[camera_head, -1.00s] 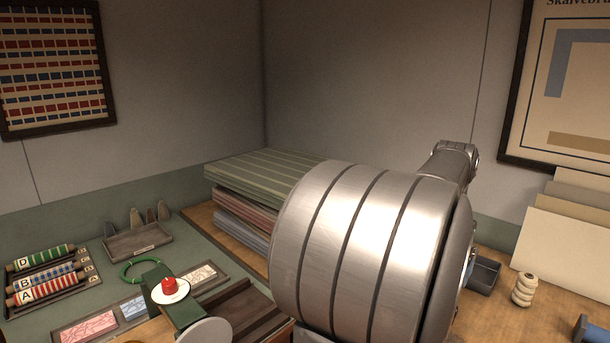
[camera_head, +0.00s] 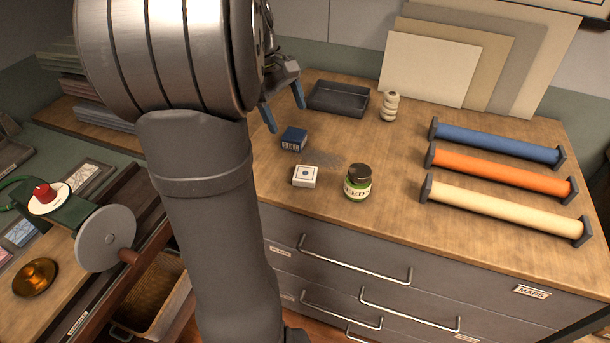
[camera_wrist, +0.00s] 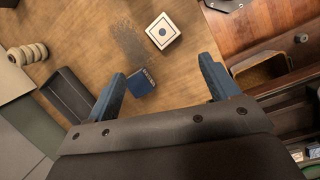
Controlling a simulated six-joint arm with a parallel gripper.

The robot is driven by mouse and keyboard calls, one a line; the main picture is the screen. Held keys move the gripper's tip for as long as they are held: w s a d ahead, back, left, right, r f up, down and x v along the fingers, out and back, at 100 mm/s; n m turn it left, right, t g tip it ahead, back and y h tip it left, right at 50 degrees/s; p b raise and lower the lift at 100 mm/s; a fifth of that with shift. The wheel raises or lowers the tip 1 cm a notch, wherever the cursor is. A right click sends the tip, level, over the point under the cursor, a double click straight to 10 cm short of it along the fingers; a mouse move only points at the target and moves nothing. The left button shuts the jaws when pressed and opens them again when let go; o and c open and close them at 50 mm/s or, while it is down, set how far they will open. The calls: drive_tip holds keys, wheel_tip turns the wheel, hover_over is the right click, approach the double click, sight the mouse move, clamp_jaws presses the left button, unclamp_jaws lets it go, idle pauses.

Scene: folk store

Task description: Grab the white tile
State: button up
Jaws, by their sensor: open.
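The white tile (camera_head: 305,176) is a small, thick white block with a dark mark on its top face. It lies on the wooden cabinet top near the front edge. My gripper (camera_head: 283,108) is open and empty, above the cabinet top and behind the tile. In the wrist view its blue fingers (camera_wrist: 162,78) stand apart, with a blue block (camera_wrist: 140,83) seen between them.
The blue block (camera_head: 294,138) lies just behind the tile. A green jar (camera_head: 358,183) stands to its right. A dark tray (camera_head: 338,98), a stacked cream spool (camera_head: 390,106) and blue, orange and cream rolls (camera_head: 500,172) stand farther off. A grey smudge marks the wood between.

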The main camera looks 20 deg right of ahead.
drive_tip(key=w+a+f+n+h, duration=0.1)
drive_tip(key=f+n, duration=0.1)
drive_tip(key=n, duration=0.3)
hover_over(305, 173)
drive_tip(key=w+a, duration=0.1)
drive_tip(key=shift+n, duration=0.3)
wheel_tip(305, 173, down, 11)
drive_tip(key=shift+w+a+r, duration=0.1)
drive_tip(key=shift+a, duration=0.05)
drive_tip(key=shift+a+x, duration=0.2)
drive_tip(key=shift+x, duration=1.15)
drive_tip(key=shift+a+x, duration=0.2)
drive_tip(key=shift+x, duration=1.2)
drive_tip(key=shift+g, duration=0.3)
drive_tip(key=c, duration=1.2)
drive_tip(key=shift+o, duration=0.2)
